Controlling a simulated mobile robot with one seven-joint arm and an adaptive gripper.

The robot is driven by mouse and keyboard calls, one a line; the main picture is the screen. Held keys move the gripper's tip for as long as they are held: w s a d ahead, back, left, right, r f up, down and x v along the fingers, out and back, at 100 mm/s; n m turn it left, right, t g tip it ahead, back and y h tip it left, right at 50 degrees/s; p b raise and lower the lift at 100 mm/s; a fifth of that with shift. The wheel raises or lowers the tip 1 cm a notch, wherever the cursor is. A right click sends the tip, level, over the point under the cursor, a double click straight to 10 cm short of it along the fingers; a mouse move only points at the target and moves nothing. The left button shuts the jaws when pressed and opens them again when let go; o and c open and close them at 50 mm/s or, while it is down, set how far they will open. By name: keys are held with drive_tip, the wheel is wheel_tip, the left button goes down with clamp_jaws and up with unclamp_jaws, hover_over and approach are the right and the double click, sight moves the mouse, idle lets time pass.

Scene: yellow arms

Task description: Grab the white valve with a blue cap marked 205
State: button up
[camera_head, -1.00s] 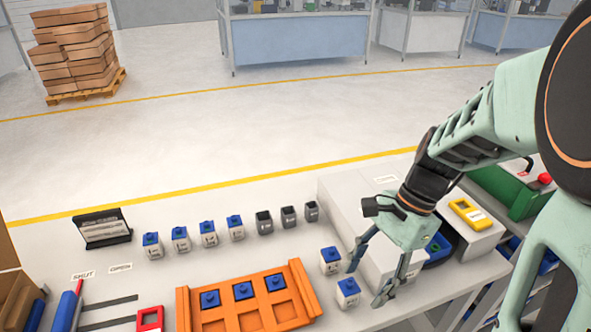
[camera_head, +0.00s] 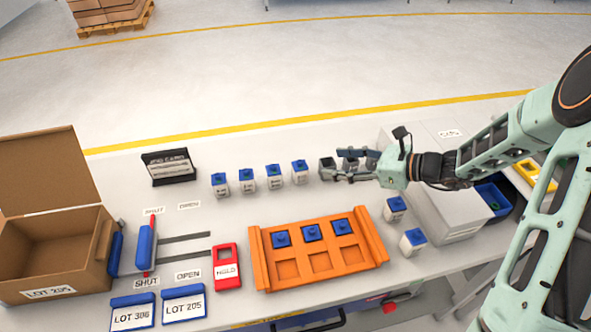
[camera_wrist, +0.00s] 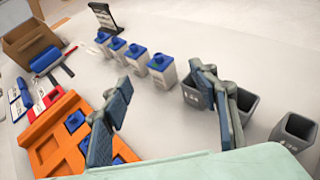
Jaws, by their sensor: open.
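Several white valves with blue caps stand upright in a back row; the rightmost (camera_head: 299,173) is nearest my gripper. In the wrist view this valve (camera_wrist: 161,74) appears between my fingertips, beyond them. Two more similar valves, the upper one (camera_head: 396,210) and the lower one (camera_head: 412,243), stand right of the orange tray (camera_head: 260,274). The valve markings are too small to read. My gripper (camera_head: 334,165) is open and empty, pointing left among the grey cups. In the wrist view its fingers (camera_wrist: 158,76) are spread wide.
Grey cups, including one at the row's left (camera_head: 327,171), stand close around my fingers. A black card stand (camera_head: 168,168) and an open cardboard box (camera_head: 55,250) are left. A grey block (camera_head: 440,205) lies beneath my arm.

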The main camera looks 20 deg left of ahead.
sight(300, 161)
drive_tip(key=x, duration=0.3)
drive_tip(key=p+x, duration=0.1)
drive_tip(key=x, duration=0.6)
drive_tip(key=shift+s+a+p, duration=0.2)
drive_tip(key=shift+a+p, duration=0.1)
drive_tip(key=shift+a, duration=0.1)
drive_tip(key=c, duration=1.1)
drive_tip(key=shift+c, duration=0.2)
